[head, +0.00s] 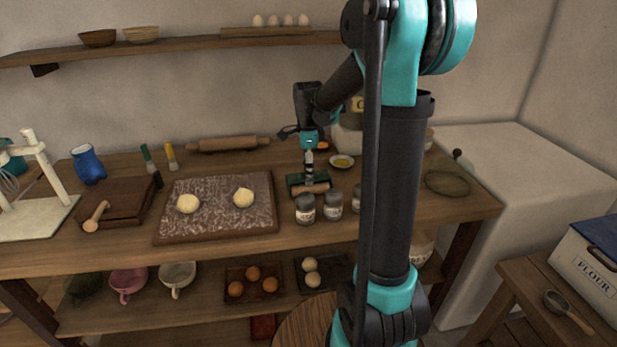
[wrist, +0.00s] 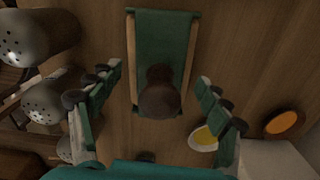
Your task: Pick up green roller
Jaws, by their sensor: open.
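The green roller (head: 297,181) stands on the worktop at the right of the dough board, its handle apparently upright. In the head view it has a dark green body with a light wooden piece at the front. In the wrist view its green body (wrist: 165,35) lies between two wooden strips, with a brown round knob in front of it. My gripper (head: 309,143) points down over the roller. In the wrist view its fingers stand apart on either side of the knob, with gaps visible on both sides. It holds nothing.
Grey shaker tins (head: 305,208) stand close in front of the roller; they also show at left in the wrist view (wrist: 45,102). A small dish with yellow contents (head: 342,162) is close at right. A rolling pin (head: 228,144) lies behind the dough board (head: 215,222).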

